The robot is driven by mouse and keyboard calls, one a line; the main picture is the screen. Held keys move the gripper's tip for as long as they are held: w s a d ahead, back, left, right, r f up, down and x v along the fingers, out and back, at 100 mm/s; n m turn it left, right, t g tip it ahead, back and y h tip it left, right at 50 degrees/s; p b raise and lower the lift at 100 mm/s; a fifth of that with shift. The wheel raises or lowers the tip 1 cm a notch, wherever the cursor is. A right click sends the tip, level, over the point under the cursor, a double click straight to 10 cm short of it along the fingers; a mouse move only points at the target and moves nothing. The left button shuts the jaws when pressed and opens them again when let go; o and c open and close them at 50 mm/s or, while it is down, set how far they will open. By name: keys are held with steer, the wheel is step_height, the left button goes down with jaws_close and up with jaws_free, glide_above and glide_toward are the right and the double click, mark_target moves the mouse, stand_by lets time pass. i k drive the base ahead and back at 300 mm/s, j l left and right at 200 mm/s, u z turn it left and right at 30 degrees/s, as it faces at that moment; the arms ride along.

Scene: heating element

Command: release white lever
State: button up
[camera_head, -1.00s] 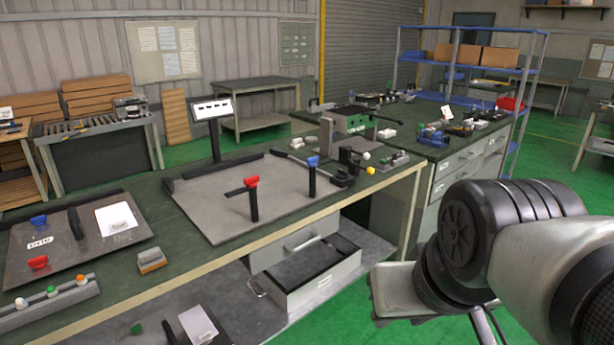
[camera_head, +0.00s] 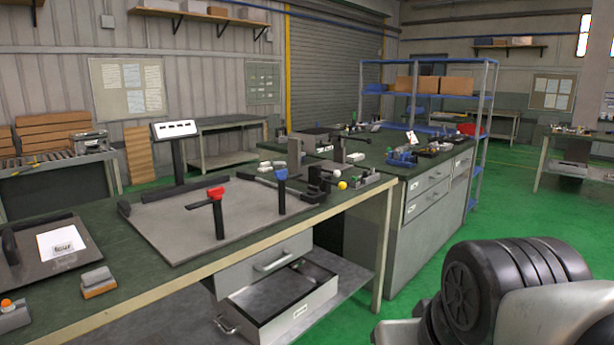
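A small white knob (camera_head: 355,157), which looks like the end of the white lever, is at the right end of the near workbench, beside a dark clamp-like mechanism (camera_head: 318,178). The lever's shaft is too small to make out clearly. A yellow knob (camera_head: 342,185) is just in front of it. My gripper is not in view. Only links of my arm show at the lower right, well apart from the white knob.
The near workbench (camera_head: 140,280) holds a grey plate (camera_head: 175,235) with a red-topped post (camera_head: 218,212) and a blue-topped post (camera_head: 281,192). An open drawer (camera_head: 283,305) sticks out below.

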mark_target(336, 174)
steer(key=i+l, duration=0.4)
steer(key=i+l+z, duration=0.15)
steer(key=i+l, duration=0.25)
steer(key=i, duration=0.15)
steer(key=i+l, duration=0.3)
steer(key=i, duration=0.2)
steer(key=i+j+z, duration=0.1)
steer(key=i+j, duration=0.3)
steer(key=j, duration=0.1)
